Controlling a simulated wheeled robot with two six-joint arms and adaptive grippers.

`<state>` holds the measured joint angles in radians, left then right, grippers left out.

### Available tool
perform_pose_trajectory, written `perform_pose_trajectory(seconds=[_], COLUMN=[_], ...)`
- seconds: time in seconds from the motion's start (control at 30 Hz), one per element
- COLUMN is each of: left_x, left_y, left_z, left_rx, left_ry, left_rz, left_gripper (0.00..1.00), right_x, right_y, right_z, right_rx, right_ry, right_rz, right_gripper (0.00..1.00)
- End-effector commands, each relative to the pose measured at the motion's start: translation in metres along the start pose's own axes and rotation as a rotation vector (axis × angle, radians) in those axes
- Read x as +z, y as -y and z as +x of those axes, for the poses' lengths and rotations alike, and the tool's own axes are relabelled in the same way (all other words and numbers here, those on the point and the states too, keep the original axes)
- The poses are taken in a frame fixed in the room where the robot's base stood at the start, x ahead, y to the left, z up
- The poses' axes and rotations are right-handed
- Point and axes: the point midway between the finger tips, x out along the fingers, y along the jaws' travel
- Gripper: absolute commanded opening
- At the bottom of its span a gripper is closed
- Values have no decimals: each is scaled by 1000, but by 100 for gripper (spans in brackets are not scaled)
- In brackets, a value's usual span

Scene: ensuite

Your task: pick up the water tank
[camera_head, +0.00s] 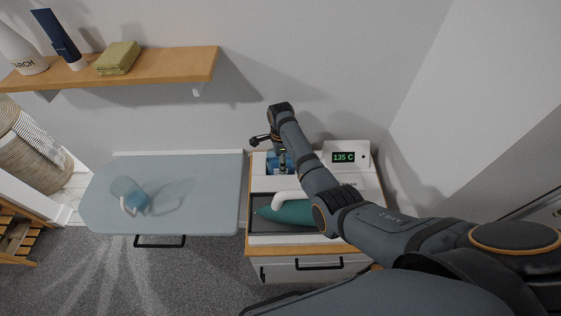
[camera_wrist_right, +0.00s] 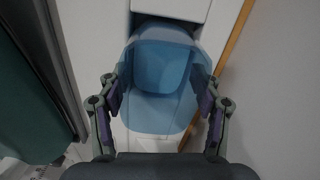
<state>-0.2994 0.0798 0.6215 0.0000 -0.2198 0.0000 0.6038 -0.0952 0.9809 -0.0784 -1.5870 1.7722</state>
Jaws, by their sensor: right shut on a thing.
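The water tank (camera_wrist_right: 160,62) is a translucent blue container. In the right wrist view it sits between my right gripper's two fingers (camera_wrist_right: 160,98), in front of a dark recess in a white housing. My right gripper is shut on it. In the head view the tank (camera_head: 273,164) shows as a small blue patch at the left of the white ironing station (camera_head: 300,182), below my right gripper (camera_head: 273,146). My right wrist and arm hide part of it. I cannot tell whether it is clear of the recess. My left gripper is not in view.
A teal iron (camera_head: 287,212) with a white handle lies on the station, close beside my right arm. A 135 C display (camera_head: 344,157) stands behind. A jug (camera_head: 131,196) stands on the ironing board (camera_head: 200,205). A wall shelf (camera_head: 150,72) is above; walls are close behind and right.

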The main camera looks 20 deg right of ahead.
Motion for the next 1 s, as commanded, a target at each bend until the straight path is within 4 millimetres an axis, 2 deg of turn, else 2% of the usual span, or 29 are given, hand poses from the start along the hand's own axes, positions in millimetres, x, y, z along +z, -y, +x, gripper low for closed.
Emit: perform_pose_trajectory(seconds=[0.27, 0.7, 1.0], left_x=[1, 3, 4], left_y=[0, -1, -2], left_z=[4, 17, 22], left_rx=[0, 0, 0], left_ry=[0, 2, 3], left_rz=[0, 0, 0], left_gripper=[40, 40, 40], right_x=[0, 1, 0], right_y=[1, 1, 1], right_z=[-22, -72, -92], right_rx=[-4, -4, -2], right_ry=[1, 1, 0], right_rz=[0, -1, -1], right_gripper=[25, 25, 25])
